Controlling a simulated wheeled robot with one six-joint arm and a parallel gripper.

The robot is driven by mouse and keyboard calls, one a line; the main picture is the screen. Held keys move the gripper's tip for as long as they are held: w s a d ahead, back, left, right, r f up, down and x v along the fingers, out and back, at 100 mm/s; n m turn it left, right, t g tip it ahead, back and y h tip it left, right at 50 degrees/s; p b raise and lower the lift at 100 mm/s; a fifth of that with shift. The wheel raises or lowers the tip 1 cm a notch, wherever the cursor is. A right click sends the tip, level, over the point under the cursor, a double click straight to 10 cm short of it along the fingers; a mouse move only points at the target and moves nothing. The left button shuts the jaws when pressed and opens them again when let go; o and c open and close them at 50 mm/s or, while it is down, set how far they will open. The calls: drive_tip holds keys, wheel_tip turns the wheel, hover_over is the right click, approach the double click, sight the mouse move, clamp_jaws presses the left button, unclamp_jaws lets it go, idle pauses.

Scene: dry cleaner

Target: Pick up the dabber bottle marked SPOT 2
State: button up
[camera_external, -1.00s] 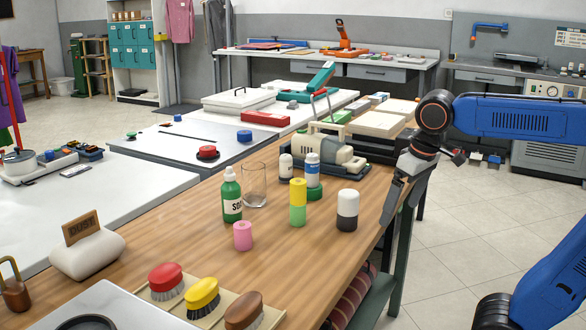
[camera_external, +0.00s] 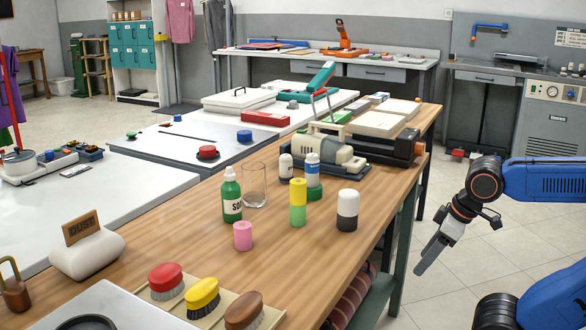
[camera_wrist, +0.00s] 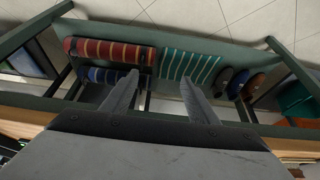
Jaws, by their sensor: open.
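Several bottles stand on the wooden table (camera_external: 160,250). A green bottle (camera_external: 231,196) has a white label starting with "S"; the rest is too small to read. Near it are a small white bottle (camera_external: 285,167), a white and blue bottle (camera_external: 312,169), a yellow and green cylinder (camera_external: 298,202), a pink one (camera_external: 242,236) and a white and black one (camera_external: 347,210). I cannot read SPOT 2 on any. My gripper (camera_external: 424,266) is open and empty, right of the table's edge. In the wrist view, its fingers (camera_wrist: 160,80) are apart above a lower shelf.
A glass (camera_external: 254,184) stands behind the green bottle. Brushes (camera_external: 202,298) lie at the table's front. A machine (camera_external: 330,150) stands behind the bottles. Striped rolls (camera_wrist: 110,50) lie on the lower shelf.

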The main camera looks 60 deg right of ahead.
wheel_tip(320, 180, up, 28)
drive_tip(key=m+g, duration=0.5)
drive_tip(key=m, duration=1.5)
hover_over(286, 155)
wheel_tip(286, 155, down, 17)
drive_tip(key=c, duration=1.2)
